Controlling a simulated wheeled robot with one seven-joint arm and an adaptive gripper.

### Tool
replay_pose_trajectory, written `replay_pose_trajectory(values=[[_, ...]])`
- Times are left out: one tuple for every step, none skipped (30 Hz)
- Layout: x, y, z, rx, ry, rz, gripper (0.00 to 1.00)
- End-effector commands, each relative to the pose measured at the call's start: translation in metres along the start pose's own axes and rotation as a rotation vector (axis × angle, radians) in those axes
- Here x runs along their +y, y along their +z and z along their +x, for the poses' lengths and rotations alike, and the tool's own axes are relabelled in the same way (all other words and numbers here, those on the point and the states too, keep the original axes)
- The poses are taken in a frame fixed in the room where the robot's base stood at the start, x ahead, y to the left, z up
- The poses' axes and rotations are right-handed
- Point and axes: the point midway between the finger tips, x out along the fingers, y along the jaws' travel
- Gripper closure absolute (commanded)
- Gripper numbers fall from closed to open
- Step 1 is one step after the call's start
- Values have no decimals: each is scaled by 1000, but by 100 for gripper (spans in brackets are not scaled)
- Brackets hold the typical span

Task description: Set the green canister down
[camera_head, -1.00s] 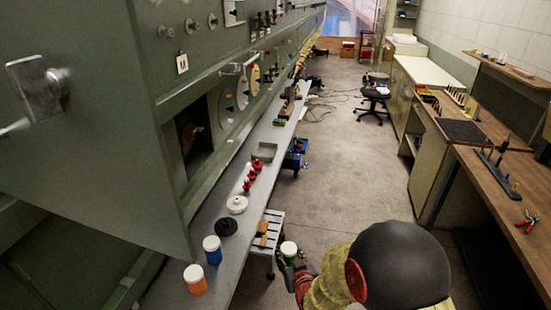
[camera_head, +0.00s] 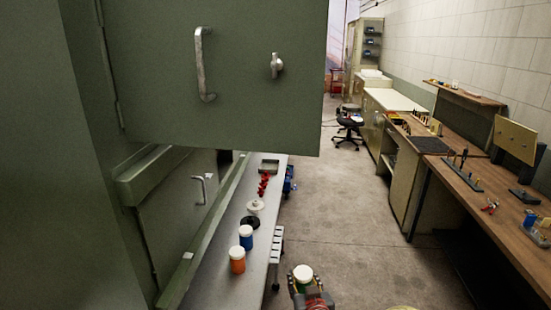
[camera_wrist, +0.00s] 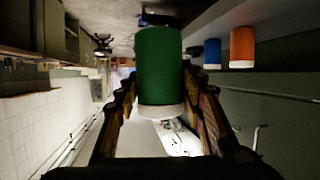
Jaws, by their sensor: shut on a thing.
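The green canister (camera_wrist: 160,68) with a white lid is between the fingers of my gripper (camera_wrist: 160,95) in the wrist view, and the gripper is shut on it. In the head view the white lid of the canister (camera_head: 303,273) shows at the bottom, with my gripper (camera_head: 304,288) around it. It is held over the floor, to the right of the grey shelf (camera_head: 215,285) and apart from it. Most of the canister's body is hidden in the head view.
An orange canister (camera_head: 237,262) and a blue canister (camera_head: 246,238) stand on the shelf, with a black disc (camera_head: 250,222), a white disc (camera_head: 255,206) and red pieces (camera_head: 263,185) behind. A large green panel with a handle (camera_head: 204,65) overhangs the shelf. A wooden bench (camera_head: 480,195) runs along the right.

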Motion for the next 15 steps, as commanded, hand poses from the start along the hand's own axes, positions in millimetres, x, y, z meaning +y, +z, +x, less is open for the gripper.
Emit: replay_pose_trajectory(values=[[-26,-14,-9,8,-34,-8,90],[-38,-21,-14,8,-50,-13,90],[-52,-28,-21,7,-71,-17,90],[-62,-33,-27,5,-85,-19,90],[-72,-38,-32,5,-100,-21,90],[-83,-43,-38,4,-116,-24,90],[-90,-45,-43,1,-127,-25,90],[-96,-48,-47,0,-137,-26,90],[-102,-51,-51,0,-148,-28,90],[-106,-53,-54,-1,-155,-29,90],[-109,-54,-56,-2,-160,-28,90],[-112,-56,-58,-3,-165,-29,90],[-113,-56,-59,-3,-167,-29,90],[-114,-56,-60,-4,-169,-29,90],[-114,-56,-60,-4,-169,-30,90]])
